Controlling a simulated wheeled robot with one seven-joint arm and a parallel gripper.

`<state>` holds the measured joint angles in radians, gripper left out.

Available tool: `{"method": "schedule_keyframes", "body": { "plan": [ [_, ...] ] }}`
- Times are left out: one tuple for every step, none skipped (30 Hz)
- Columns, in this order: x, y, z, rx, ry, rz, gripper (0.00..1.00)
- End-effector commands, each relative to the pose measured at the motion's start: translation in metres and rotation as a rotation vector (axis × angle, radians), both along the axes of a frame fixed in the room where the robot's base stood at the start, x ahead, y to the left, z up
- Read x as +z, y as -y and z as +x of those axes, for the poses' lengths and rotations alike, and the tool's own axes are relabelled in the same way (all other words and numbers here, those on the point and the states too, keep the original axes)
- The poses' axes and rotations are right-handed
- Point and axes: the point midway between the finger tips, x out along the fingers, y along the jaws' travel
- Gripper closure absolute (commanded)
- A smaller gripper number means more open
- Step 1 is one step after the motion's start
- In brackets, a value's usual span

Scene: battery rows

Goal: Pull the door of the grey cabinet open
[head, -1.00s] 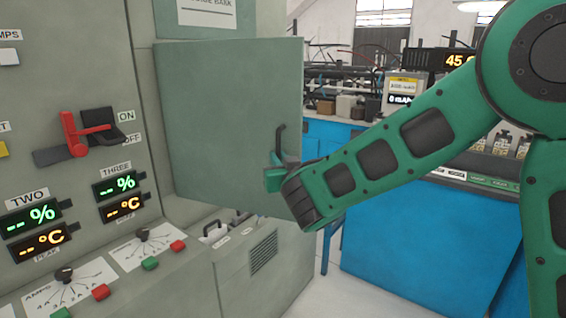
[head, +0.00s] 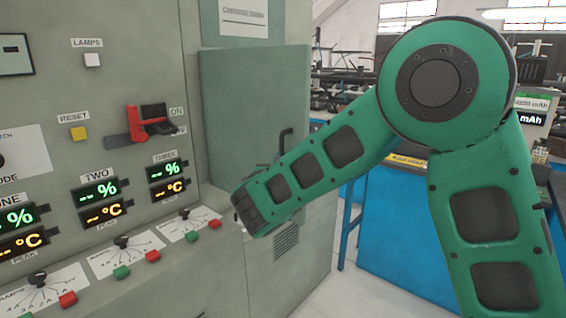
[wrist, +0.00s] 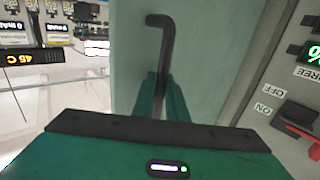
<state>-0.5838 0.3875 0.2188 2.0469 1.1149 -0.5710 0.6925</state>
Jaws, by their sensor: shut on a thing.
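The grey-green door (head: 250,105) of the grey cabinet (head: 222,80) stands partly open, angled out from the front. Its black bar handle (head: 286,141) is on the right part of the door in the head view, partly hidden by my arm. In the wrist view the handle (wrist: 165,50) rises in front of the door face (wrist: 215,50). My gripper (wrist: 160,97) is shut on the handle, with a green finger on each side of it.
A control panel with a red lever (head: 140,125), displays and several knobs lies left of the door. A blue bench (head: 395,225) with equipment stands behind my arm at the right. Pale floor (head: 365,285) shows between cabinet and bench.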

Motion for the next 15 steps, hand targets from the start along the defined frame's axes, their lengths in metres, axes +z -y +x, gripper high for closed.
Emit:
{"method": "schedule_keyframes", "body": {
  "plan": [
    [0.002, -0.004, 0.001, 0.010, 0.005, 0.008, 1.00],
    [0.002, -0.002, 0.001, 0.008, 0.005, 0.008, 1.00],
    [0.002, 0.000, 0.002, 0.005, 0.005, 0.008, 1.00],
    [0.002, 0.001, 0.002, 0.004, 0.005, 0.008, 1.00],
    [0.002, 0.003, 0.002, 0.002, 0.005, 0.008, 1.00],
    [0.001, 0.004, 0.002, 0.000, 0.005, 0.007, 1.00],
    [0.001, 0.005, 0.003, -0.001, 0.004, 0.007, 1.00],
    [0.001, 0.006, 0.003, -0.002, 0.004, 0.007, 1.00],
    [0.001, 0.007, 0.003, -0.004, 0.003, 0.006, 1.00],
    [0.001, 0.008, 0.003, -0.005, 0.003, 0.006, 0.85],
    [0.001, 0.009, 0.003, -0.006, 0.002, 0.006, 0.78],
    [0.001, 0.010, 0.003, -0.008, 0.002, 0.005, 0.69],
    [0.001, 0.010, 0.003, -0.009, 0.002, 0.005, 0.69],
    [0.001, 0.011, 0.003, -0.011, 0.001, 0.004, 0.69],
    [0.001, 0.012, 0.003, -0.012, 0.001, 0.003, 0.69]
  ]
}}
